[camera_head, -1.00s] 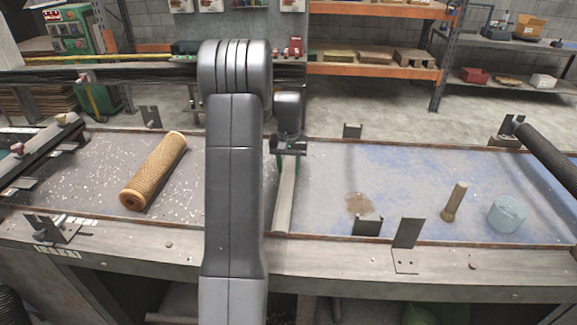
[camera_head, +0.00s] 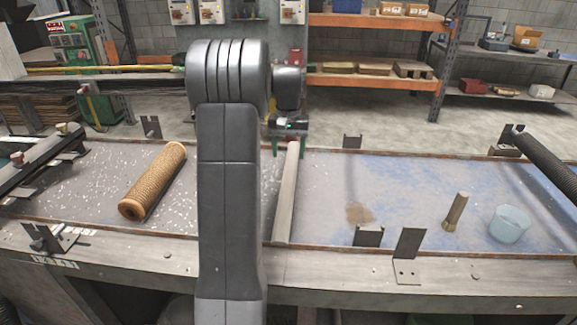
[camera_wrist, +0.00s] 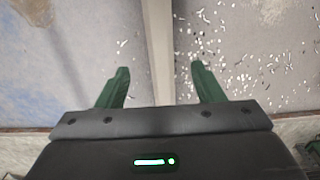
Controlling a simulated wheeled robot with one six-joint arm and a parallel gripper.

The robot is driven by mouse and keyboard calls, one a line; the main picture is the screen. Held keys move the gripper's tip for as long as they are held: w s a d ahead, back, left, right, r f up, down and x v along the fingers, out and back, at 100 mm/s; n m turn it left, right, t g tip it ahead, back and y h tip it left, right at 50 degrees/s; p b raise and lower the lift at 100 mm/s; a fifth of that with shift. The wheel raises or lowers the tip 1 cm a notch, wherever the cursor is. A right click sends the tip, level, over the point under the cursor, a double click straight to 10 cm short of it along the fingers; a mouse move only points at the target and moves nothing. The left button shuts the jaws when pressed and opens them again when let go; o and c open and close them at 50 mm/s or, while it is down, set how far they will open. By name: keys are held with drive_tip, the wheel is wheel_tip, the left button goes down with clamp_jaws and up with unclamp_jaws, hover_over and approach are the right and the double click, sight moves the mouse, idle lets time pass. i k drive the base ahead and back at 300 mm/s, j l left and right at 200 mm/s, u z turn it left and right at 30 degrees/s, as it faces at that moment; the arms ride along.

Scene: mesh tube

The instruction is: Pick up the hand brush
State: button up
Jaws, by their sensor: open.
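A short wooden-handled tool, apparently the hand brush (camera_head: 456,210), stands tilted on the right part of the table in the head view. Its lower end looks slightly wider, and bristles are too small to make out. My gripper (camera_head: 289,138) is near the far end of the wooden divider (camera_head: 286,195), well to the left of the brush and partly hidden by its own wrist. In the wrist view my gripper (camera_wrist: 160,82) is open and empty, its green fingers apart on either side of the divider below. The brush is not in the wrist view.
A pale blue tub (camera_head: 509,224) stands right of the brush. Metal brackets (camera_head: 408,257) rise from the front edge, and a dark roller (camera_head: 547,160) crosses the right side. A tan mesh tube (camera_head: 153,181) lies left. Blue-stained table surface between divider and brush is mostly clear.

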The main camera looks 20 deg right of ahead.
sight(450, 222)
drive_tip(key=z, duration=2.6)
